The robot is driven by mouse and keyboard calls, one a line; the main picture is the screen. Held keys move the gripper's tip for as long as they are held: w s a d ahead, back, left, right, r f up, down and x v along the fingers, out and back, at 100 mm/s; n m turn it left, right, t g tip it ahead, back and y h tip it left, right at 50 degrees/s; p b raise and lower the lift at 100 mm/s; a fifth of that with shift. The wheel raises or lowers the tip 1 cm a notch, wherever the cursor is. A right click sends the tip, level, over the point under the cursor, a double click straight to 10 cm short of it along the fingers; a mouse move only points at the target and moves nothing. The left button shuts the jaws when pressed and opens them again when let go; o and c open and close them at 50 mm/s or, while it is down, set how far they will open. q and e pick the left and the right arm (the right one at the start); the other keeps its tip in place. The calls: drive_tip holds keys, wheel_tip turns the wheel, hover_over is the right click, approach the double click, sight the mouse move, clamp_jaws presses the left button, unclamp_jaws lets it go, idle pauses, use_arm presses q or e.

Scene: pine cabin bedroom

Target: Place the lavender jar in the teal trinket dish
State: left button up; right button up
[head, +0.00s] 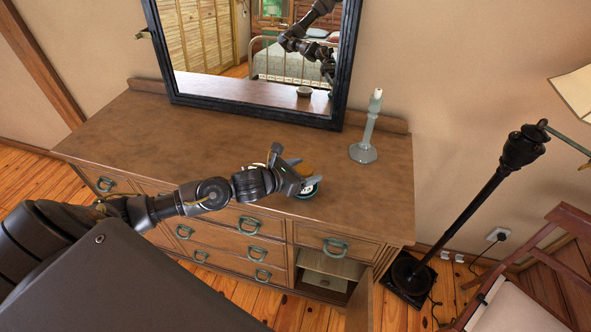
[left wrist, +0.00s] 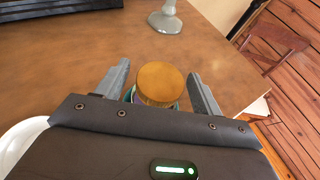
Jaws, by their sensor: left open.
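The jar's round golden-brown lid (head: 305,169) shows at my left gripper (head: 292,172), over the right part of the dresser top. In the left wrist view the jar lid (left wrist: 160,80) sits between the two fingers of my left gripper (left wrist: 160,88), which are open with a gap on each side. The teal dish (head: 312,191) shows partly under the gripper and jar. Most of the jar's body and of the dish is hidden, so I cannot tell whether the jar touches the dish's floor. My right gripper is not in view.
A grey-green candlestick (head: 364,143) stands behind and to the right on the dresser (head: 170,137). A black-framed mirror (head: 340,75) stands at the back. A lower cabinet door (head: 360,305) hangs open. A floor lamp (head: 470,195) stands right. The dresser's left side is clear.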

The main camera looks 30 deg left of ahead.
use_arm(q)
drive_tip(key=b+v, duration=0.4)
drive_tip(key=v, duration=0.8)
